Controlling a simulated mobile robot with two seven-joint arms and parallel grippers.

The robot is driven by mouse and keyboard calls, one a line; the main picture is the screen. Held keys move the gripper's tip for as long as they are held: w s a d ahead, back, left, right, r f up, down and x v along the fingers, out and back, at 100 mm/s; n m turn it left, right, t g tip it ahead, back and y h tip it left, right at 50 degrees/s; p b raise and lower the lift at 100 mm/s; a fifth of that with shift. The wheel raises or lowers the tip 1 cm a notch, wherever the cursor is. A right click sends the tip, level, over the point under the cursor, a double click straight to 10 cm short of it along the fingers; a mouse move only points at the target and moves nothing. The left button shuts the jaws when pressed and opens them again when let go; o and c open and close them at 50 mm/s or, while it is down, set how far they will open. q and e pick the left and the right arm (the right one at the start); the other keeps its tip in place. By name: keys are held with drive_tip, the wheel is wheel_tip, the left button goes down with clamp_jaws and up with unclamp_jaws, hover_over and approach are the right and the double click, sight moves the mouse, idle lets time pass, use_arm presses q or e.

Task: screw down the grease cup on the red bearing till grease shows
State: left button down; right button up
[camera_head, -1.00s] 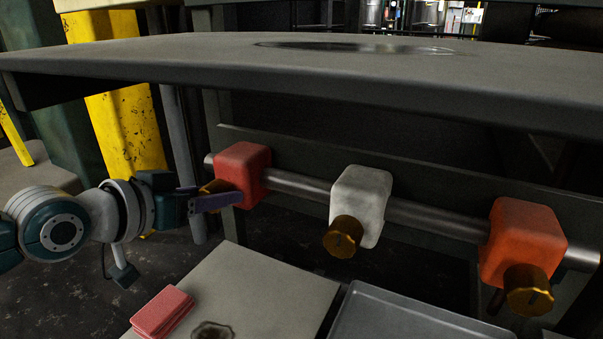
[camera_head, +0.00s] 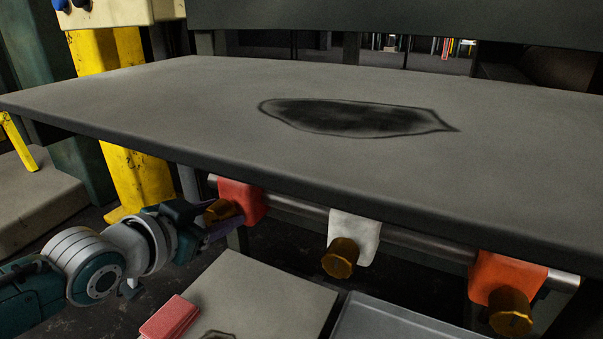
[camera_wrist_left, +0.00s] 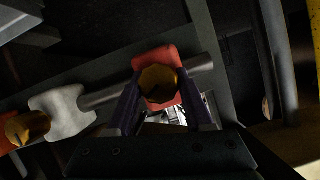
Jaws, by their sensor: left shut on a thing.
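The red bearing (camera_head: 247,200) sits on the shaft at the left, its top partly hidden under the grey tabletop edge. It also shows in the left wrist view (camera_wrist_left: 152,58). Its brass grease cup (camera_head: 219,211) points toward me; in the wrist view the faceted cup (camera_wrist_left: 160,83) lies between the two purple fingers. My left gripper (camera_head: 224,227) is shut on the cup, with a finger at either side. I cannot tell whether any grease shows there; the picture is dark. My right gripper is out of view.
A white bearing (camera_head: 354,234) and an orange bearing (camera_head: 500,277), each with a brass cup, sit further right on the shaft. The grey tabletop (camera_head: 220,100) with a dark stain overhangs them.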

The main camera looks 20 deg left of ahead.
use_arm(q)
drive_tip(key=shift+d+m+y+p, duration=0.1)
drive_tip(key=shift+m+y+p, duration=0.2)
drive_tip(key=shift+m+y, duration=0.6)
drive_tip(key=shift+m, duration=0.4)
drive_tip(key=shift+c, duration=1.5)
unclamp_jaws()
drive_tip(key=shift+s, duration=0.1)
